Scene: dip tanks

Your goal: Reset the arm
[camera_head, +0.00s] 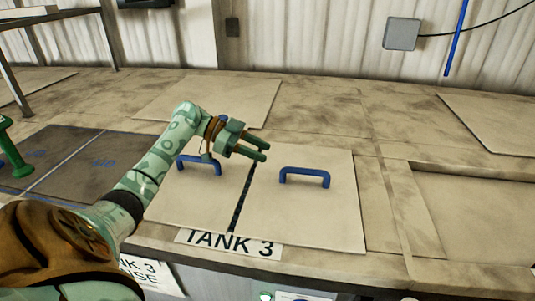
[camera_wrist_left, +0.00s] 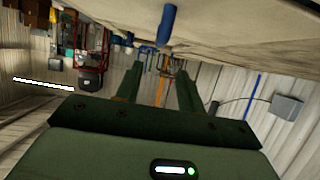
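My left arm comes in from the left in the head view. Its gripper (camera_head: 256,151) hangs over the pale two-part lid of Tank 3 (camera_head: 330,222), with its two green fingers spread apart and nothing between them. The left blue handle (camera_head: 184,161) is partly hidden behind my arm. The right blue handle (camera_head: 305,176) stands clear to the right of the fingertips. In the left wrist view the fingers (camera_wrist_left: 160,85) also stand apart and empty, and a blue handle (camera_wrist_left: 167,25) shows above them. My right gripper is not in view.
A TANK 3 label (camera_head: 229,244) lies along the front edge of the lid. A dark panel (camera_head: 75,160) lies to the left, with a green post (camera_head: 12,155) at the picture's edge. A grey wall box (camera_head: 402,34) hangs at the back. The surface to the right is free.

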